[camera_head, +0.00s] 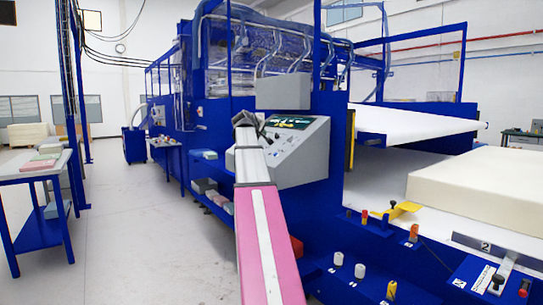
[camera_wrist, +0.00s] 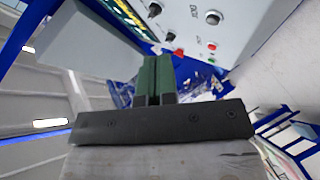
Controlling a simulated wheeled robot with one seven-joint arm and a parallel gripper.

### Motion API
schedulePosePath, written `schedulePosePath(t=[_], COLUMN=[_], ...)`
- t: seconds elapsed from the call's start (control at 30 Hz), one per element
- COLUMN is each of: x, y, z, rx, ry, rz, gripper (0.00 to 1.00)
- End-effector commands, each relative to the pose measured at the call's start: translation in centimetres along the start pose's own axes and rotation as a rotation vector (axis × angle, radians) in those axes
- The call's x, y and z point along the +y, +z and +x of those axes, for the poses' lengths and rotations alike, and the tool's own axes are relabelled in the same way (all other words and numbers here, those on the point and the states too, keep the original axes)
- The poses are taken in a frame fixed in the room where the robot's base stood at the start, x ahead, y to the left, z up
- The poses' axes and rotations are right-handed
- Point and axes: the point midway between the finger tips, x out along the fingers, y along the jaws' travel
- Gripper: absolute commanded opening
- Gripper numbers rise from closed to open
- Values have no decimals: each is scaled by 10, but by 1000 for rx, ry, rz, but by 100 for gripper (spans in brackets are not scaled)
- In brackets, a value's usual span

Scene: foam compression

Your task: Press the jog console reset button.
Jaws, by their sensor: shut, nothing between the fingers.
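The grey jog console (camera_head: 302,152) stands on the blue machine frame in the head view, with a dark display strip along its top. Its sloped face also fills the upper right of the wrist view (camera_wrist: 250,25). That face carries black knobs, one being a knob (camera_wrist: 170,36) near its lower edge, and a small red button (camera_wrist: 211,46). The labels are too small to read, so I cannot tell surely which control is reset. My gripper (camera_wrist: 153,62) has green fingers, shut together and empty, just below the console face in the wrist view. In the head view it is at the console's left end, its fingers hard to make out.
A large cream foam block (camera_head: 480,190) lies on the machine bed at right. A lower blue panel with knobs and a yellow handle (camera_head: 400,210) runs along the front. A blue table (camera_head: 40,170) with stacked sheets stands at left. The floor aisle (camera_head: 130,230) is clear.

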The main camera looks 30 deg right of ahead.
Motion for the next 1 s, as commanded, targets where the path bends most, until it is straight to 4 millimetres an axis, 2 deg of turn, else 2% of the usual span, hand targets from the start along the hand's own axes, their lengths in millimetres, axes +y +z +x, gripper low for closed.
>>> schedulePosePath(t=[0.47, 1.0], x=[-5, -37], y=[5, 37], z=[6, 50], rx=[-1, -1], ry=[-1, -2], rz=[1, 0], gripper=[0, 0])
